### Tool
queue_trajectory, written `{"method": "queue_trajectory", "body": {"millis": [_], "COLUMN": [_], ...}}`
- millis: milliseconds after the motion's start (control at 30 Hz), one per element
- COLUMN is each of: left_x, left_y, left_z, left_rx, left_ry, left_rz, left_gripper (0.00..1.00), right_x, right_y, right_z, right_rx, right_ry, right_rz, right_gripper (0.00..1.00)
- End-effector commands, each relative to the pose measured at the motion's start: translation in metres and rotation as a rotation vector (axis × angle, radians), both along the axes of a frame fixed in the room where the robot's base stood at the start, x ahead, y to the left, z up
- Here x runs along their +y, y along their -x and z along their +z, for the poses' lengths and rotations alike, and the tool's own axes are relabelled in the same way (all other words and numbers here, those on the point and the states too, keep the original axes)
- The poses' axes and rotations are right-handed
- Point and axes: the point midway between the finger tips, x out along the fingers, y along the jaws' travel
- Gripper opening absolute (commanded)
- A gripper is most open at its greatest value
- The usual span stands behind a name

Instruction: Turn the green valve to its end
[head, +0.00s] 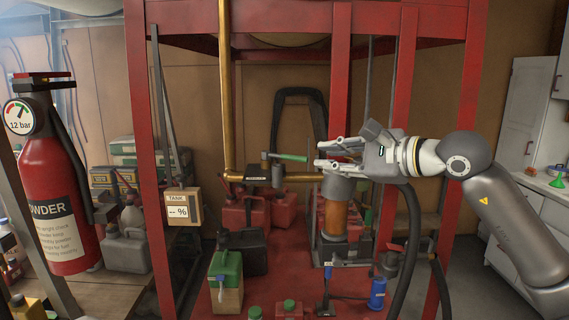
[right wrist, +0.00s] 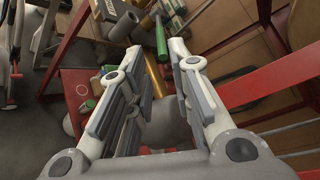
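The green valve handle (head: 290,157) is a lever on a grey valve body (head: 276,174) in the brass pipe, inside the red frame. It lies nearly level and points right in the head view. The green handle (right wrist: 161,38) also shows beyond the fingertips in the right wrist view. My right gripper (head: 320,154) comes in from the right, just right of the handle's free end. It is open, with an empty gap between its fingers (right wrist: 158,65), and appears apart from the handle. My left gripper is not in view.
Red frame posts (head: 341,80) stand around the pipe. A brown cylinder (head: 334,215) stands below my right gripper. A box marked TANK (head: 182,207) hangs left, and a fire extinguisher (head: 55,185) is at the far left.

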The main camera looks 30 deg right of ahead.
Motion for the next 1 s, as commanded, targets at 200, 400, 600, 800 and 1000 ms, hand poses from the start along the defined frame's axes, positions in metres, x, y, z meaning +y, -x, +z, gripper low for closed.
{"method": "queue_trajectory", "body": {"millis": [200, 400, 600, 800, 1000], "left_x": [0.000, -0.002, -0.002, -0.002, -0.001], "left_y": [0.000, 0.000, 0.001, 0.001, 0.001], "left_z": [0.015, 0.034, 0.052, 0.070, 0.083], "left_rx": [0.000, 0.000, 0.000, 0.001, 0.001], "left_ry": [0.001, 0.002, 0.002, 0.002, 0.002], "left_rz": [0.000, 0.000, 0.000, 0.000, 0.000], "left_gripper": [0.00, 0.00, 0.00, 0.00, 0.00], "right_x": [0.004, 0.009, 0.014, 0.020, 0.024], "right_y": [-0.015, -0.037, -0.056, -0.075, -0.094], "right_z": [0.001, -0.003, -0.007, -0.012, -0.017], "right_rx": [-0.002, -0.001, -0.003, -0.002, -0.003], "right_ry": [0.006, 0.002, -0.001, 0.000, -0.001], "right_rz": [0.000, 0.000, 0.001, 0.002, 0.001], "right_gripper": [0.20, 0.20, 0.20, 0.20, 0.20]}}
